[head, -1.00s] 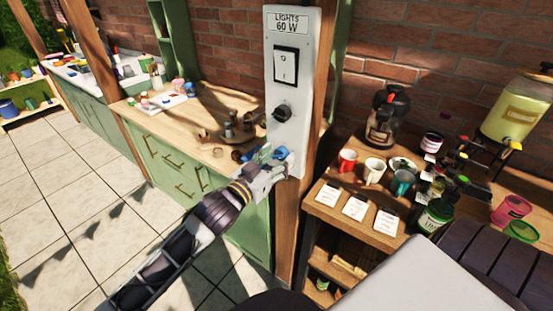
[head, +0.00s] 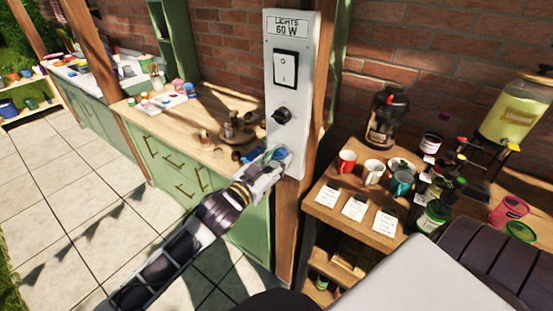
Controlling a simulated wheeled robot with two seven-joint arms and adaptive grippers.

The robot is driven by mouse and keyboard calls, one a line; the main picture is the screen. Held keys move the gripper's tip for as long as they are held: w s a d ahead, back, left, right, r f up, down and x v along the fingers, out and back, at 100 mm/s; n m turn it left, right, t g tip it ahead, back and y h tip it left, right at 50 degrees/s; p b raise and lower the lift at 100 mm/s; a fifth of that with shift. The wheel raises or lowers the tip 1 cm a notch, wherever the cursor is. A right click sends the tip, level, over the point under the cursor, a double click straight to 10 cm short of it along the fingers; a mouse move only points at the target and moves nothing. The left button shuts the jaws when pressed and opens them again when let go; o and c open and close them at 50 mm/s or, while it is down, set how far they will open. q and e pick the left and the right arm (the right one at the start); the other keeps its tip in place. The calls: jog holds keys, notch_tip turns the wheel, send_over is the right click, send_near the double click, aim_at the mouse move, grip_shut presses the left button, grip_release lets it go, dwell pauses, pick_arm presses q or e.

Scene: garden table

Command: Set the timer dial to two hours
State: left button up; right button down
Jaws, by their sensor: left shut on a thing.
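A light grey control panel (head: 300,100) is fixed to a wooden post and reads "LIGHTS 60 W" at its top. Below the label are a white rocker switch (head: 285,69) in a black frame and a black knob (head: 282,116). My left gripper (head: 276,158) is at the lower part of the panel, below the black knob. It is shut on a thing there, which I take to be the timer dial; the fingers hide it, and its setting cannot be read. A small blue patch shows at the fingers. My right gripper is not in view.
A green cabinet with a wooden top (head: 190,125), holding small items, stands left of the post. On the right, a wooden stand (head: 330,213) carries mugs, cards and a coffee maker (head: 387,120). A drink dispenser (head: 522,108) stands further right. Tiled floor is clear at left.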

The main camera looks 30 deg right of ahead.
pick_arm(q)
jog(key=shift+r+m+p, duration=0.1)
jog(key=shift+m+p, duration=0.45)
jog(key=shift+m, duration=0.65)
jog(key=m+p, duration=0.1)
jog(key=m, duration=0.1)
jog(key=shift+m, duration=0.4)
jog(key=shift+m+p, duration=0.35)
jog(key=shift+m, duration=0.45)
jog(key=shift+m+p, duration=0.3)
jog(key=shift+m, duration=1.1)
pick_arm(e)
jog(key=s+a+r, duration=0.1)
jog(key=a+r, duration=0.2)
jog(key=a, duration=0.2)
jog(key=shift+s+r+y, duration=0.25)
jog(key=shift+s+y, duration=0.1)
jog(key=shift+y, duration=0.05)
